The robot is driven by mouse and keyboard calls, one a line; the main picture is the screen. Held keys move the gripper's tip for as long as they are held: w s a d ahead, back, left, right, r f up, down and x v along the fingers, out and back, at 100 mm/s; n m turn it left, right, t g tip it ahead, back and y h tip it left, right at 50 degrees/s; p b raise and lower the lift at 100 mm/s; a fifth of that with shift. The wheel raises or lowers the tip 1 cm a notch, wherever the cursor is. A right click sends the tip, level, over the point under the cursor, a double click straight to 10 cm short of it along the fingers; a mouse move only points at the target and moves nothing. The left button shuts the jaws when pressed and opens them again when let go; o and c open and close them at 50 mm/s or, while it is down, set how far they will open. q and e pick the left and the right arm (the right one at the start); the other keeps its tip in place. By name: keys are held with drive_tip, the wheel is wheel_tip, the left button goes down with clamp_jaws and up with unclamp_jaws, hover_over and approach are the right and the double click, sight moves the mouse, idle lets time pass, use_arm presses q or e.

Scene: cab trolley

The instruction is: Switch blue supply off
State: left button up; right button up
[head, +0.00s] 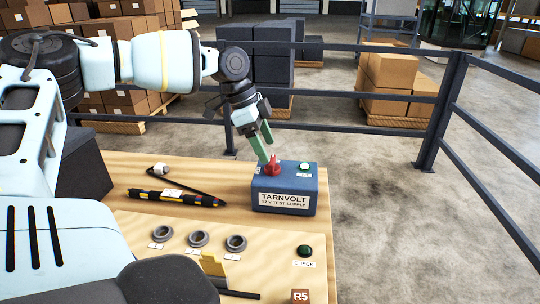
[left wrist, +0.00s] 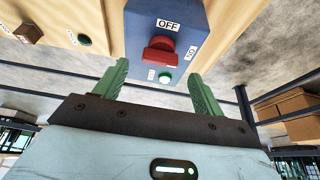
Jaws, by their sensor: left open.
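The blue supply box (head: 285,188), labelled TARNVOLT 12 V TEST SUPPLY, stands on the wooden table. On its top are a red switch knob (head: 272,167) and a pale green-white lamp or button (head: 305,167). In the left wrist view the red knob (left wrist: 159,51) sits between OFF and ON labels, with a lit green lamp (left wrist: 165,78) nearer me. My left gripper (head: 266,146) is just above the knob, fingers pointing down. In the left wrist view its green fingers (left wrist: 157,80) are apart, on either side of the knob's line, not touching it. My right gripper is not in view.
On the table are three grey rings (head: 198,239), a striped black-and-yellow bar (head: 185,199), a green CHECK button (head: 304,251), a yellow piece (head: 213,265) and an R5 block (head: 300,296). A dark railing (head: 437,110) runs behind and right. Boxes stand beyond it.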

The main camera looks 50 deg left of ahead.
sight(272, 159)
use_arm(q)
drive_tip(key=shift+x, duration=1.85)
drive_tip(key=shift+c, duration=0.4)
drive_tip(key=c, duration=0.9)
